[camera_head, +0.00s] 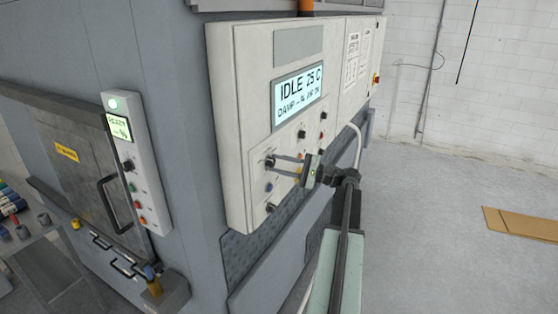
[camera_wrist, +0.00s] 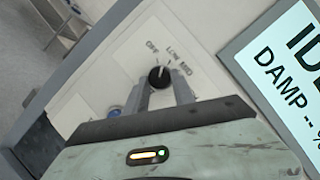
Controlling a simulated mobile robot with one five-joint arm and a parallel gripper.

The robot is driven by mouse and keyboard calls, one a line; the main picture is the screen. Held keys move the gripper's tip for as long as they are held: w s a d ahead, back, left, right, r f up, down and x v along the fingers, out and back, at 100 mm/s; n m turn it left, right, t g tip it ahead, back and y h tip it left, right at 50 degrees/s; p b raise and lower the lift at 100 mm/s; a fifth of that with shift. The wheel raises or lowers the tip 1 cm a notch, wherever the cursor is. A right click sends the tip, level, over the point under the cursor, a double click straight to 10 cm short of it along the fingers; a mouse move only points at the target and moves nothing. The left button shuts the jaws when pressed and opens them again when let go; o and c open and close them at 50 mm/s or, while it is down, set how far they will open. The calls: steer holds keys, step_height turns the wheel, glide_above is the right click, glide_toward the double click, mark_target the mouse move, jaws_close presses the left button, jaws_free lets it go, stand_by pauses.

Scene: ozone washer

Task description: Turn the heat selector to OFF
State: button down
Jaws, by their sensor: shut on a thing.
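The heat selector is a black round knob (camera_wrist: 158,77) on the pale control panel (camera_head: 240,120). In the wrist view it has a white pointer mark and small labels around it, LOW and MID among them. The pointer faces up in the picture, roughly between that label and LOW. The knob also shows in the head view (camera_head: 269,162). My gripper (camera_wrist: 160,88) is shut on the knob, one finger on each side. In the head view my gripper (camera_head: 277,163) reaches the panel from the right.
A lit display (camera_head: 298,96) reading IDLE 25 C sits above the knob. Other knobs and coloured buttons (camera_head: 269,186) are close by. A side panel (camera_head: 130,160) and a door handle (camera_head: 112,205) are at left. Flat cardboard (camera_head: 520,222) lies on open floor at right.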

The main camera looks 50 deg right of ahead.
steer(key=n+p, duration=0.1)
steer(key=n+g+p, duration=0.1)
steer(key=n, duration=0.1)
steer(key=shift+d+r, duration=0.1)
steer(key=shift+r, duration=0.3)
steer(key=shift+n+g+h+p, duration=0.3)
steer(key=shift+n+g+p, duration=0.1)
steer(key=shift+n+p, duration=0.55)
steer(key=shift+f+n, duration=0.15)
steer(key=shift+n, duration=0.1)
steer(key=c, duration=1.1)
jaws_free()
steer(key=shift+o, duration=0.2)
steer(key=v, duration=0.7)
steer(key=shift+s+d, duration=0.25)
